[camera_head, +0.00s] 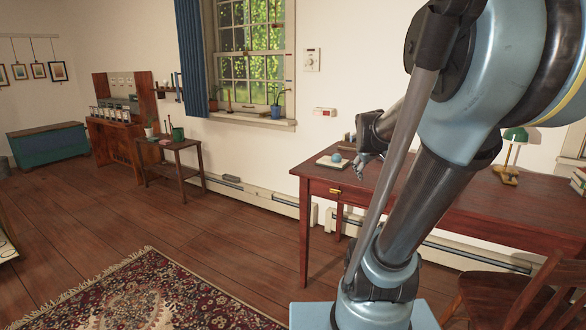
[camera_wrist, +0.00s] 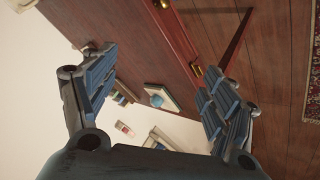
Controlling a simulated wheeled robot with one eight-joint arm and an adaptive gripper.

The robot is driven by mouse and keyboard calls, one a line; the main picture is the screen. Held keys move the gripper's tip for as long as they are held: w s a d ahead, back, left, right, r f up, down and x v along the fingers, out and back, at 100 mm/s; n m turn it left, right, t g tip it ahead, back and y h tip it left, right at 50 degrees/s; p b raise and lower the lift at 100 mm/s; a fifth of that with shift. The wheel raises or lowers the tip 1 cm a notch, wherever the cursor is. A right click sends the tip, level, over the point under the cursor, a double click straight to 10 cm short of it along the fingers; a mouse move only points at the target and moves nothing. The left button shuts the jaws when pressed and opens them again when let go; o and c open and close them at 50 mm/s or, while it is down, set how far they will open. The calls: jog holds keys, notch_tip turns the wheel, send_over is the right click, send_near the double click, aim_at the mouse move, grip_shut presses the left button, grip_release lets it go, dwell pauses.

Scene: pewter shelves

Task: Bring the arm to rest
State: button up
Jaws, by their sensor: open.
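My arm reaches up from its blue base at the lower middle of the head view, bends at the top right and comes back down over the red-brown desk (camera_head: 440,205). My gripper (camera_head: 366,167) hangs above the desk's left end, partly hidden by my own arm. In the wrist view my gripper (camera_wrist: 158,68) has its two ridged fingers wide apart with nothing between them. A small blue ball (camera_head: 336,157) rests on a pale flat block or book near the desk's left end. The ball also shows in the wrist view (camera_wrist: 156,101), beyond the fingers.
A green desk lamp (camera_head: 514,136) stands on the right of the desk. A wooden chair (camera_head: 530,295) is at the lower right. A small side table (camera_head: 170,145) and a blue chest (camera_head: 48,143) stand along the wall. The floor by the patterned rug (camera_head: 150,295) is open.

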jog(key=s+a+f+m+g+y, duration=0.1)
jog(key=s+a+f+m+y, duration=0.25)
jog(key=s+a, duration=0.6)
jog(key=s+f+g, duration=0.4)
jog(key=s+f, duration=0.6)
jog(key=s, duration=0.4)
jog(key=shift+s+d+f+g, duration=0.15)
jog(key=shift+d+g, duration=0.25)
jog(key=shift+d, duration=0.05)
jog(key=shift+n, duration=0.25)
